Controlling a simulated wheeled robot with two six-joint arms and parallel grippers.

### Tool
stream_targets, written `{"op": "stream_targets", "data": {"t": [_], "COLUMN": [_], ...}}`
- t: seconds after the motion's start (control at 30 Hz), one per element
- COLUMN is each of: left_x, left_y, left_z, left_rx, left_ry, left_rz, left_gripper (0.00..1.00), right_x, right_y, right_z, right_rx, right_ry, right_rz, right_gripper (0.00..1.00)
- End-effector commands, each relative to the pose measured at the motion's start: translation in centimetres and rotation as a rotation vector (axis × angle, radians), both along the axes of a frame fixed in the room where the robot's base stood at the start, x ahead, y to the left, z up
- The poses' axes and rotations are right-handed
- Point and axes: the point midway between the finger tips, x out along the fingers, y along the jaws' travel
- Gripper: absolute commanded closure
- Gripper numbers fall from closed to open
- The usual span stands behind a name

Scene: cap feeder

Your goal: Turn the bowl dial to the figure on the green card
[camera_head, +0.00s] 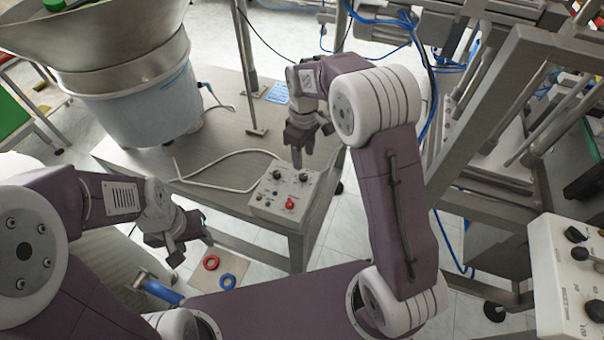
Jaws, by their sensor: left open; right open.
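A light grey control box (262,206) stands on the grey table below the feeder bowl (100,35). It carries two black dials, a left one (277,174) and a right one (303,177), and a red knob (290,203). Their labels are too small to read, so I cannot tell which is the bowl dial. My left gripper (190,251) is open and empty, left of the table's front edge. I cannot make out a green card.
A second control box (560,285) with black knobs is at the lower right. A white cable (215,187) lies on the table (225,115). A metal frame (470,110) fills the right.

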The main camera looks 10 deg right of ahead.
Motion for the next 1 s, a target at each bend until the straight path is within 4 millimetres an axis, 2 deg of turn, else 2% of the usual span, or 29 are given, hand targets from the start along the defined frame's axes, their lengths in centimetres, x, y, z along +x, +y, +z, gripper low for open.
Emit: {"op": "stream_targets", "data": {"t": [0.17,0.4,0.53,0.67,0.9,1.0], "left_x": [0.0,0.0,0.0,0.0,0.0,0.0], "left_y": [0.0,0.0,0.0,0.0,0.0,0.0], "left_z": [-0.2,-0.8,-0.9,-1.0,-0.9,-0.9], "left_rx": [0.0,0.0,0.0,0.0,0.0,0.0], "left_ry": [0.0,0.0,0.0,0.0,0.0,0.0], "left_rz": [0.0,0.0,0.0,0.0,0.0,0.0], "left_gripper": [0.5,0.5,0.5,0.5,0.5,0.5], "right_x": [0.0,-0.1,0.0,0.0,0.0,0.0], "right_y": [0.0,0.0,0.0,0.0,0.0,0.0], "right_z": [-1.1,-6.1,-8.0,-8.9,-9.0,-9.0], "right_rx": [-0.001,-0.001,0.0,0.001,0.001,0.001], "right_ry": [0.004,0.004,0.001,-0.001,-0.002,-0.002], "right_rz": [0.002,0.0,-0.001,-0.001,-0.002,-0.002], "right_gripper": [0.54,0.54,0.54,0.54,0.54,0.82]}}
